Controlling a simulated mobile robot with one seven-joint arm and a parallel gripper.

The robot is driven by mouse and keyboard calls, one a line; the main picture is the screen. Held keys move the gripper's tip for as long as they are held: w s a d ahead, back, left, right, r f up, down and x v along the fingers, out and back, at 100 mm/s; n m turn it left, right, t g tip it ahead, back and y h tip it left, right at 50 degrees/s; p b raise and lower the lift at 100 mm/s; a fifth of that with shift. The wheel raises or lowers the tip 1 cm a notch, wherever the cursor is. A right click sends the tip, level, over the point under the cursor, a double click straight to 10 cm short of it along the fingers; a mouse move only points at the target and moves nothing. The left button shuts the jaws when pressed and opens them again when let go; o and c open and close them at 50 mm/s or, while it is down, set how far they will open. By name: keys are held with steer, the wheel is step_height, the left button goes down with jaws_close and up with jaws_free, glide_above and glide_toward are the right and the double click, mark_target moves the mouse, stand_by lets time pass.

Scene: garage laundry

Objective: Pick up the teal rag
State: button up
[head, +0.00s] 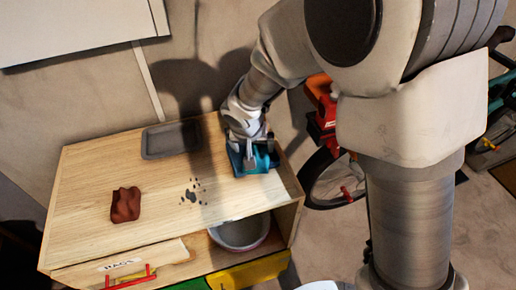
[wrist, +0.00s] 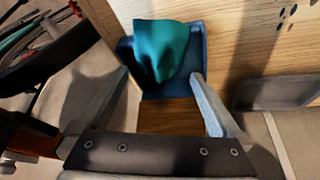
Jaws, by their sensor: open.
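The teal rag (wrist: 162,48) is a crumpled cloth lying on a blue tray (wrist: 188,83) at the right end of the wooden cabinet top. In the head view the rag (head: 262,158) shows partly below my gripper, which hides some of it. The blue tray (head: 237,160) also shows there. My gripper (wrist: 160,88) is open and points down at the tray, its two fingers spread to either side of the tray's near part. The rag is beyond the fingertips in the wrist view, and I see no finger closed on it.
A red-brown rag (head: 125,204) lies at the left of the wooden top (head: 90,175). A dark grey tray (head: 171,139) is at the back. Dark specks (head: 190,194) lie mid-top. A bucket (head: 240,233) stands below. A bicycle wheel (head: 335,180) is right of the cabinet.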

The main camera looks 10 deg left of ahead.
mark_target(255, 150)
steer(key=x, duration=0.3)
steer(key=shift+w+d+f, duration=0.1)
steer(key=shift+w+f, duration=0.05)
steer(key=shift+f, duration=0.05)
steer(key=c, duration=1.2)
steer(key=shift+o, duration=0.2)
steer(key=shift+r, duration=0.1)
step_height(255, 150, up, 18)
steer(key=p, duration=0.3)
